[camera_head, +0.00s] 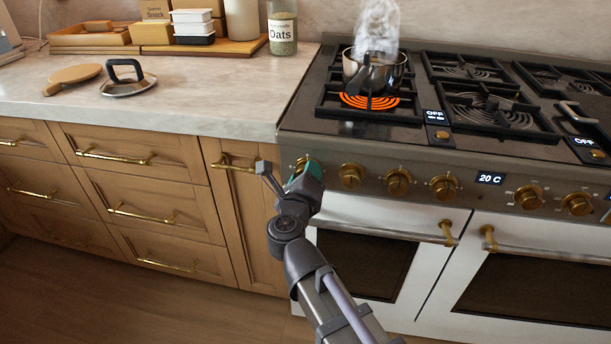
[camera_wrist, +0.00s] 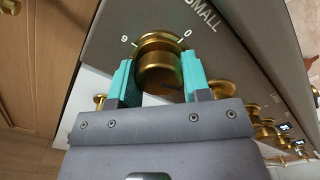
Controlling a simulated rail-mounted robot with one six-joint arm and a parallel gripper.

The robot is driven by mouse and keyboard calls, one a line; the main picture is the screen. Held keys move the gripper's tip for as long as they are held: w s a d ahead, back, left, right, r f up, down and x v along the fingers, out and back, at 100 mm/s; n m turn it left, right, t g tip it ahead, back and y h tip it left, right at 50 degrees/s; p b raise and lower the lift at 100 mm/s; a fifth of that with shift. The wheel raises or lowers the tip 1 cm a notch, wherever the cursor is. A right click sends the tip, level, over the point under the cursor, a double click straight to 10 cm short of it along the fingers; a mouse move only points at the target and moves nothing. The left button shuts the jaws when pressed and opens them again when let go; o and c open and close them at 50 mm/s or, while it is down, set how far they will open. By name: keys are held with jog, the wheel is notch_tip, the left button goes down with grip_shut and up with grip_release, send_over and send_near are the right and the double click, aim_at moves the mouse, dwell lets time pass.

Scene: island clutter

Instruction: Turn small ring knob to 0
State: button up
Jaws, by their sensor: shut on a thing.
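The small ring knob (camera_wrist: 159,70) is a round brass knob on the stove's front panel. In the wrist view, "SMALL" is printed beside it, with a "0" at its upper right and a "9" at its upper left. My gripper (camera_wrist: 160,85) has teal fingers on both sides of the knob and is shut on it. In the head view my gripper (camera_head: 307,172) is at the leftmost knob, which it mostly hides. The knob's pointer mark cannot be made out.
More brass knobs (camera_head: 398,182) line the panel to the right. Oven door handles (camera_head: 385,231) stick out below. Wooden drawers and a cabinet (camera_head: 228,190) with brass handles stand left. A pot lid (camera_head: 128,84) and wooden board (camera_head: 73,75) lie on the counter.

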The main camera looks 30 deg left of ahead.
jog(key=n, duration=1.1)
jog(key=shift+r+n, duration=0.1)
jog(key=shift+n, duration=1.8)
jog(key=o, duration=0.9)
jog(key=v, duration=1.1)
jog(key=shift+w, duration=0.1)
